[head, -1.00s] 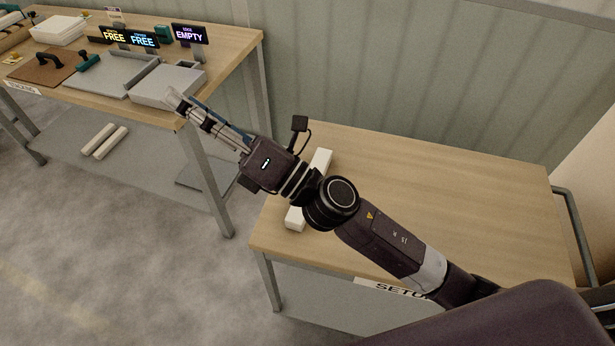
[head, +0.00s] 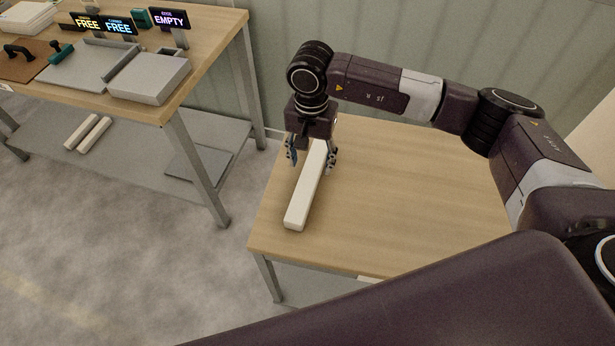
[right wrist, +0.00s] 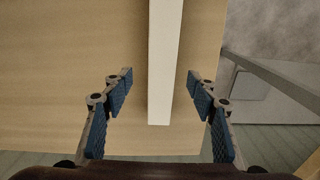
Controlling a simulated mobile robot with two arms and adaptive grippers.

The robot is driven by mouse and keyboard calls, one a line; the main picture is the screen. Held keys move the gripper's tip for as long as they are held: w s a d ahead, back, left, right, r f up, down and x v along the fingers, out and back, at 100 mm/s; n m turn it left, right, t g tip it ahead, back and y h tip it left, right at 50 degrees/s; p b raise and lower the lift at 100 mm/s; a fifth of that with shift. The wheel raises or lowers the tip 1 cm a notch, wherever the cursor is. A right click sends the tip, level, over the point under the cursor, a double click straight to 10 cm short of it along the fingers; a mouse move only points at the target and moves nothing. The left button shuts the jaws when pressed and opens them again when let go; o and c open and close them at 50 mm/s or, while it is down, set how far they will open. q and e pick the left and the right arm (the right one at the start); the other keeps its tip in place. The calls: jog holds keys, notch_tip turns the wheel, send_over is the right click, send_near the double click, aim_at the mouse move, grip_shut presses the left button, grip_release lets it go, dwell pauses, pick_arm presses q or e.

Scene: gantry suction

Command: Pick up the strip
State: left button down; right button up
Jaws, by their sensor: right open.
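The white strip (head: 306,194) lies on the small wooden table, long and narrow, near its left edge. It also shows in the right wrist view (right wrist: 165,60), running from the top edge to between the fingers. My right gripper (head: 312,163) is open and points down over the far part of the strip. In the right wrist view its blue-padded fingers (right wrist: 160,88) stand on either side of the strip, with a gap on both sides. The strip's far end is hidden behind the gripper in the head view. My left gripper is not in view.
The small table (head: 420,215) is otherwise bare to the right of the strip. A second bench (head: 213,55) at the left holds a grey box (head: 150,80), dark signs and stamps. Two pale bars (head: 88,133) lie on its lower shelf. A ribbed wall stands behind.

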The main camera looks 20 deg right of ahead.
aim_at(309, 177)
jog(key=f+p, duration=0.1)
jog(key=f, duration=0.1)
jog(key=f+p, duration=0.1)
jog(key=f, duration=0.3)
jog(key=shift+s+a+f+p, duration=0.2)
jog(key=shift+a+f+p, duration=0.1)
jog(key=shift+p, duration=0.1)
jog(key=shift+f, duration=0.2)
grip_shut()
